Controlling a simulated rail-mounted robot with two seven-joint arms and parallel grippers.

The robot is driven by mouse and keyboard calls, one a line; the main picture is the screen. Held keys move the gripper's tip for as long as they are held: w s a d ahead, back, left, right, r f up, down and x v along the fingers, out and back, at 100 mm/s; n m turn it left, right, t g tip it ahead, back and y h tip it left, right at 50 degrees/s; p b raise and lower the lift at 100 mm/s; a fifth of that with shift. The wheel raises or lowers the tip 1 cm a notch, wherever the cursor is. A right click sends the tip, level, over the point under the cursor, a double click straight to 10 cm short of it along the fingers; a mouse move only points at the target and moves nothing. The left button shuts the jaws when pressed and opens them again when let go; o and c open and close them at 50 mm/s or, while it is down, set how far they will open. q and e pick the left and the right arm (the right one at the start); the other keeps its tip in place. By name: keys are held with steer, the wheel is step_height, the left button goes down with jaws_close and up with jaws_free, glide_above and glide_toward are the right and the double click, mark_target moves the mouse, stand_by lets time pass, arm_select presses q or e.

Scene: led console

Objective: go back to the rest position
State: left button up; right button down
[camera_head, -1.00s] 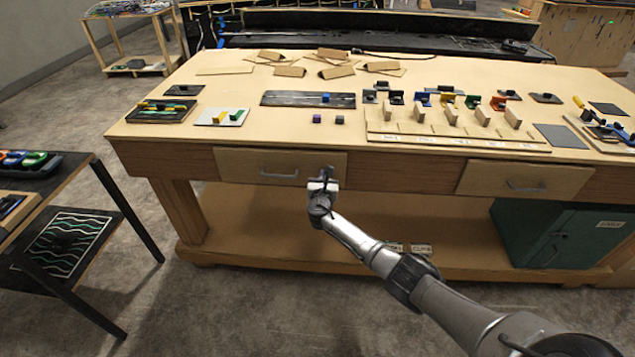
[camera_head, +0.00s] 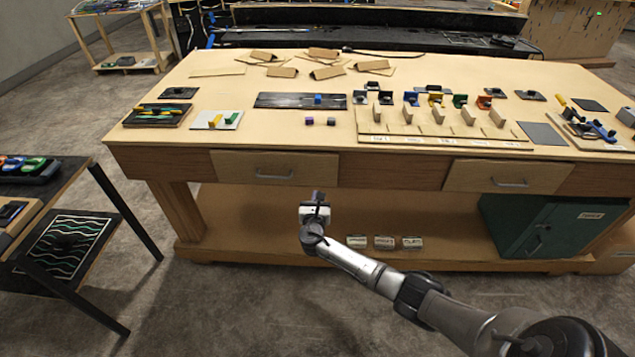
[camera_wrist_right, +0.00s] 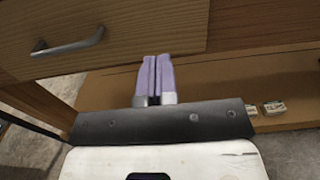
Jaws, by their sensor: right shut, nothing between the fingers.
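My right gripper (camera_head: 317,197) is in front of the workbench, below the left drawer (camera_head: 274,166) and apart from it. Its arm comes in from the lower right. In the right wrist view its two pale purple fingers (camera_wrist_right: 155,76) are together with nothing between them. My left gripper is in neither view.
The workbench top (camera_head: 220,88) holds blocks, plates and a slotted wooden rack (camera_head: 440,144). Small labelled boxes (camera_head: 384,242) lie on the lower shelf beside a green cabinet (camera_head: 550,230). A black side table (camera_head: 70,180) stands at the left. Floor in front is open.

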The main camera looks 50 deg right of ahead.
steer(key=p+v, duration=0.1)
steer(key=v, duration=0.3)
steer(key=shift+a, duration=0.15)
